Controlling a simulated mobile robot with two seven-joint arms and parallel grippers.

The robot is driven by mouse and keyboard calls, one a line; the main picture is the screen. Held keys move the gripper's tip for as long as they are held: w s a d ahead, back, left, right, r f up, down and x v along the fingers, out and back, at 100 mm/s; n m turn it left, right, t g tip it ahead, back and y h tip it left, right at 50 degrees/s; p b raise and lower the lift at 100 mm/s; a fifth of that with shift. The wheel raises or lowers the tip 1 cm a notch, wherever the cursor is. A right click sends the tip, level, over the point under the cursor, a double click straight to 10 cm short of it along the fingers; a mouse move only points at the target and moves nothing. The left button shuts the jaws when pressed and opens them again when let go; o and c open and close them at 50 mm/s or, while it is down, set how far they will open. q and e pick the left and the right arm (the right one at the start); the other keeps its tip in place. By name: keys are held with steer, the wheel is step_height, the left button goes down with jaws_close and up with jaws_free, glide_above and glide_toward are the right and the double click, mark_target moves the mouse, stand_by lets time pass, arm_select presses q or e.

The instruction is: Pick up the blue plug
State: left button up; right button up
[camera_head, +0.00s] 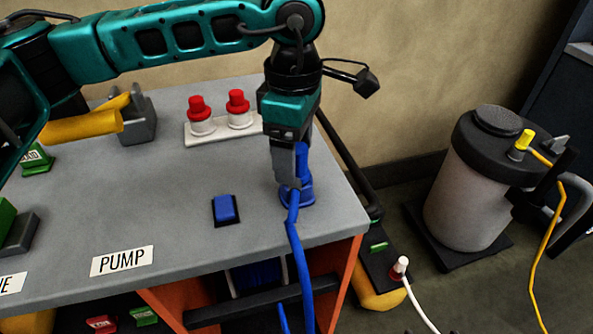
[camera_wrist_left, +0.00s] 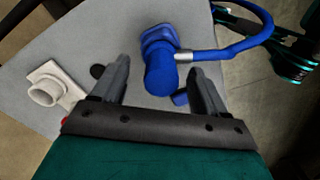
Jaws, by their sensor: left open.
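The blue plug (camera_head: 304,164) stands upright on the right end of the grey bench top, on a round blue base. A blue hose leaves it and hangs over the bench's front edge. My left gripper (camera_head: 290,182) points down over it and hides part of it. In the left wrist view the plug (camera_wrist_left: 162,74) lies between the two spread fingers of my left gripper (camera_wrist_left: 160,80), with visible gaps on both sides. A metal collar joins its side to the hose. The jaws are open and hold nothing. My right gripper is not in view.
Two red-topped white fittings (camera_head: 220,120) stand on a white plate behind the plug. A blue button (camera_head: 226,208) and a PUMP label (camera_head: 122,260) are on the bench (camera_head: 175,195). A grey canister (camera_head: 465,190) with a yellow hose stands on the floor at right.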

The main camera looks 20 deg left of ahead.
arm_select(q)
steer(key=shift+f, duration=1.25)
steer(key=c, duration=1.1)
steer(key=shift+r, duration=0.1)
steer(key=shift+r+p, duration=2.05)
steer(key=shift+r, duration=9.45)
steer(key=shift+f, duration=0.1)
